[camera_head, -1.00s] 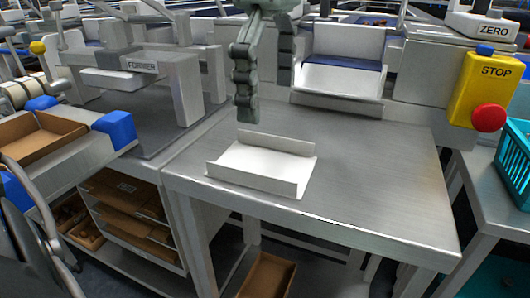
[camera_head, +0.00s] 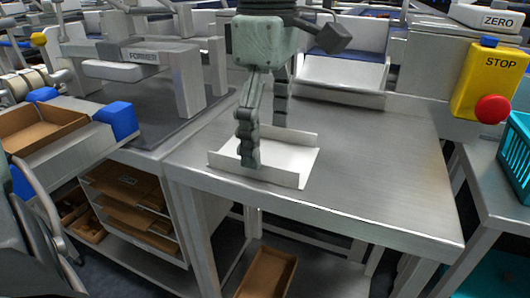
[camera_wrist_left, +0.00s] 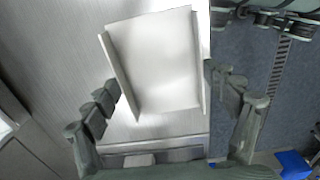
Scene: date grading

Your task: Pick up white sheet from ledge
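The white sheet (camera_head: 290,158) lies on the metal table, with two opposite edges turned up. In the left wrist view the sheet (camera_wrist_left: 160,62) shows between my gripper's fingers. My left gripper (camera_head: 266,146) points down over the sheet with its fingers wide apart and nothing held. In the head view its near finger hides part of the sheet, and its other finger shows behind. In the left wrist view the open gripper (camera_wrist_left: 163,88) has a finger on each side of the sheet. I cannot tell whether either finger touches it. My right gripper is not in view.
The metal table (camera_head: 380,170) is bare to the right of the sheet. A white tray unit (camera_head: 342,72) stands at its back. A yellow stop box (camera_head: 487,80) with a red button is at the right, above a teal crate (camera_head: 515,160). A cardboard tray (camera_head: 38,132) is at the left.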

